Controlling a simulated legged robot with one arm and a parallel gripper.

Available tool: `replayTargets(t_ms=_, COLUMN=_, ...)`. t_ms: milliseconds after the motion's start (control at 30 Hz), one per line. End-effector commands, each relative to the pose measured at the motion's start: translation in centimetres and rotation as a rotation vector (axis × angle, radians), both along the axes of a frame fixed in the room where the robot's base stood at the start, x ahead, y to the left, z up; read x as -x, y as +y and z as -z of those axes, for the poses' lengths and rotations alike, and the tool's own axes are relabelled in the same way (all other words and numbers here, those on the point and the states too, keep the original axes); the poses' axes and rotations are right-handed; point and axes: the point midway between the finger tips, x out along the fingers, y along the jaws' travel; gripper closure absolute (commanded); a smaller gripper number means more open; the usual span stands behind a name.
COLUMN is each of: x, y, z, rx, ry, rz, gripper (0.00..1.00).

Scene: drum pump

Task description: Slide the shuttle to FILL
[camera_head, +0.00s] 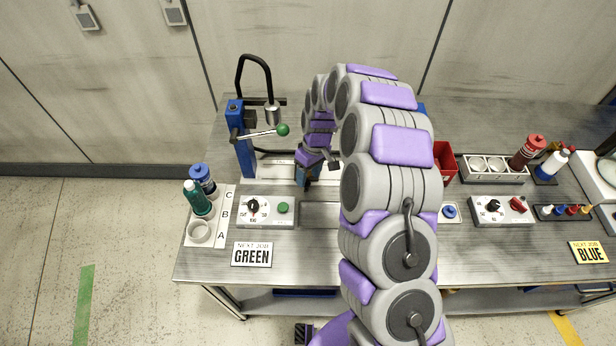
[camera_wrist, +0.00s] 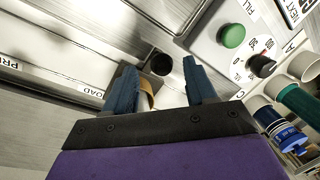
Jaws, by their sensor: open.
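My gripper (camera_wrist: 158,66) is open in the wrist view, its two blue fingers apart. A tan, curved piece (camera_wrist: 147,92) shows beside and partly behind the left finger; I cannot tell whether it is part of the shuttle. A dark round knob or opening (camera_wrist: 161,64) lies between the fingertips, and contact is not clear. A metal strip (camera_wrist: 50,78) at left carries a LOAD label and a cut-off label starting PRI. In the head view my gripper (camera_head: 306,179) is over the bench behind the metal track (camera_head: 320,214), and my arm hides much around it. The shuttle cannot be made out surely.
A control box (camera_head: 267,210) with a black knob and green button stands left of the track. Bottles (camera_head: 198,198) and a white cup (camera_head: 199,232) stand farther left. A blue pump stand (camera_head: 241,140) with a green-balled lever rises behind. A red bin (camera_head: 445,160) is at right.

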Motion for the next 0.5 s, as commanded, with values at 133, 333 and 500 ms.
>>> replayTargets(t_ms=133, x=-0.6, y=-0.5, z=-3.4, rx=-0.002, ry=-0.005, rz=0.002, gripper=0.44)
replayTargets(t_ms=333, x=-1.4, y=-1.2, z=-8.0, rx=-0.002, ry=-0.009, rz=0.002, gripper=0.44)
replayTargets(t_ms=500, x=-1.8, y=-1.6, z=-11.3, rx=0.000, ry=-0.004, rz=0.001, gripper=0.44)
